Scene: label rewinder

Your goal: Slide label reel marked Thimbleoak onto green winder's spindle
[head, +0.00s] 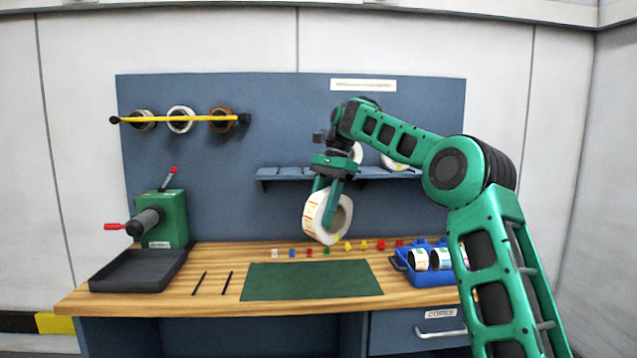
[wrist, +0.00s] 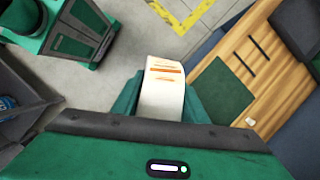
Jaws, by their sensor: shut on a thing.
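My gripper (head: 328,197) is shut on a white label reel (head: 316,217) with orange print. It holds the reel above the back of the workbench, in front of the shelf. The reel's open core faces right of the camera, and its printed name is too small to read. In the wrist view the reel (wrist: 162,92) sits between both fingers. The green winder (head: 170,217) stands at the bench's left end. Its thick dark spindle (head: 143,223) points toward the front left and looks bare. A red-tipped lever rises from its top, and a red handle sticks out left.
A dark tray (head: 137,271) lies before the winder. A green mat (head: 310,281) and two black rods are on the bench, with small coloured pieces behind. A blue bin (head: 432,277) holds reels at right. A yellow rod (head: 180,119) with reels is on the back panel.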

